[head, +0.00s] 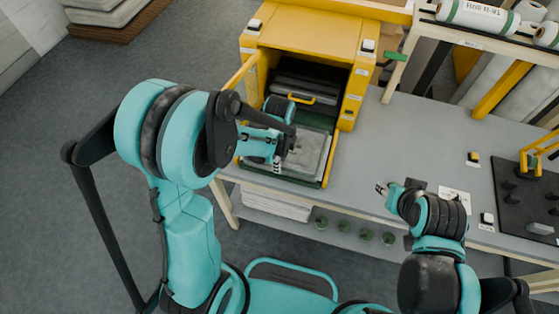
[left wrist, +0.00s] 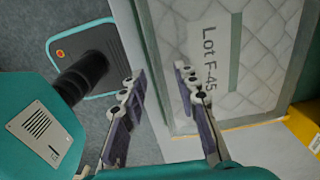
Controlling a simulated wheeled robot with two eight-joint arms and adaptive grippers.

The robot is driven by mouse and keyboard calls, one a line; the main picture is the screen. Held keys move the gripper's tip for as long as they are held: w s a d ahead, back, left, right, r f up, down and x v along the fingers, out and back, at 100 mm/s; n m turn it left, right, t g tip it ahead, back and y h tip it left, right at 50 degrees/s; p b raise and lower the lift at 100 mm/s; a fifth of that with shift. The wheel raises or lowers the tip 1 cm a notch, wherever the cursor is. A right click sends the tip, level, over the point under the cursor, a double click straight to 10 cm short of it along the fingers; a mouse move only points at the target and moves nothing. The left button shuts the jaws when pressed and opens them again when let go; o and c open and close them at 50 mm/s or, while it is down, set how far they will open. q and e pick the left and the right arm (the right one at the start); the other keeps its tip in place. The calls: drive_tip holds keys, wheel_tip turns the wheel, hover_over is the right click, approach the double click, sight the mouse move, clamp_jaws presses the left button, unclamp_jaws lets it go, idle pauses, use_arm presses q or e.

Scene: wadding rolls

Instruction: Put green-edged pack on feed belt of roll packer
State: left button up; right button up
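The pack (head: 318,152) is a pale quilted slab with a grey-green edge and band; the left wrist view shows it large, marked "Lot F-45" (left wrist: 250,60). It lies flat on the dark green feed belt (head: 314,118) at the mouth of the yellow roll packer (head: 310,35). My left gripper (head: 277,163) is at the pack's left side. In the left wrist view its fingers (left wrist: 160,95) are apart, one over the pack's edge area and one beside it, with nothing clamped between them. My right gripper (head: 381,189) is over the bench; its finger gap is too small to judge.
The grey bench (head: 400,135) is mostly clear right of the packer. A black board with fittings (head: 525,195) lies at the far right. Wrapped rolls (head: 478,14) are on a rack behind. A yellow rail (head: 240,75) stands at the packer's left. Pale packs (head: 275,205) lie below.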

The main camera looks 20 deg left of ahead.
use_arm(q)
drive_tip(key=shift+r+p, duration=0.3)
wheel_tip(320, 180, up, 11)
drive_tip(key=p, duration=0.4)
drive_tip(key=s+a+r+n+t, duration=0.2)
drive_tip(key=s+r+n+t, duration=0.1)
drive_tip(key=n, duration=0.6)
drive_tip(key=s+a+r+n+t, duration=0.2)
drive_tip(key=s+r+n+t, duration=0.2)
drive_tip(key=n, duration=0.5)
drive_tip(key=s+r, duration=0.2)
drive_tip(key=s, duration=0.1)
drive_tip(key=shift+s+a+r, duration=0.15)
drive_tip(key=shift+a+r, duration=0.15)
drive_tip(key=shift+a, duration=0.05)
wheel_tip(320, 180, down, 7)
drive_tip(key=b, duration=0.7)
drive_tip(key=shift+f, duration=0.2)
